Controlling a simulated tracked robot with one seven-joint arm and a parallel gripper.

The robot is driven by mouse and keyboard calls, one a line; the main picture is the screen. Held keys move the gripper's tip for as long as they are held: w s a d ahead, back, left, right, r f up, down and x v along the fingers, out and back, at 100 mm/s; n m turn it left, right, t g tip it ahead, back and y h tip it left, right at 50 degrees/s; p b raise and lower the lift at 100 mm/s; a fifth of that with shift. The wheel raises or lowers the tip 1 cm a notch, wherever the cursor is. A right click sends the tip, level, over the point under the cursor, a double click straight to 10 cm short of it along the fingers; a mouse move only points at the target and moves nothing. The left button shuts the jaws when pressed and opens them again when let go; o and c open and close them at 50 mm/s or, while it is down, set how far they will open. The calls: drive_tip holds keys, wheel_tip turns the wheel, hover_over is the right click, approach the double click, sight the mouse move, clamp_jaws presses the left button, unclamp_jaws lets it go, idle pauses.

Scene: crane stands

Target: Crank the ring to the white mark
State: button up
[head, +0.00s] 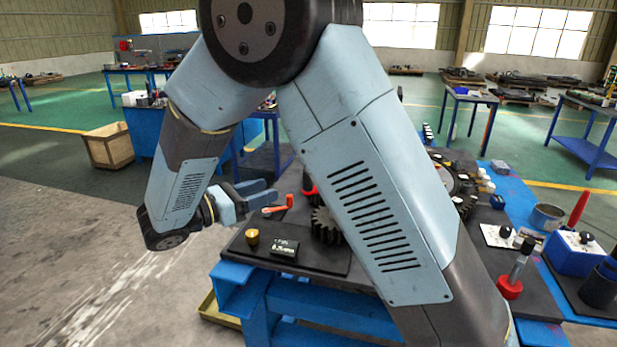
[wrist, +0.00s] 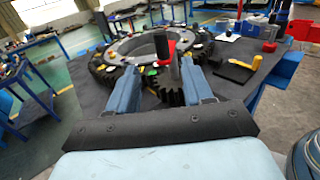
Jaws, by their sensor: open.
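The large toothed ring (wrist: 130,47) lies flat on the dark bench top in the wrist view. In the head view my arm hides most of it. A small dark pinion gear (wrist: 172,94) sits at its near edge and also shows in the head view (head: 325,226). A crank with a red and black handle (wrist: 164,44) stands upright near the pinion, beyond my fingertips. My gripper (wrist: 160,66) is open and empty, with its two blue fingers either side of the pinion in the picture. It also shows in the head view (head: 269,191). I cannot make out the white mark.
A brass knob (head: 252,236) and black labelled block (head: 285,247) stand near the bench corner. A red-based lever (head: 512,282) stands at right.

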sight(304, 178)
drive_tip(key=x, duration=1.3)
drive_tip(key=shift+d, duration=0.2)
clamp_jaws()
drive_tip(key=shift+a, duration=0.1)
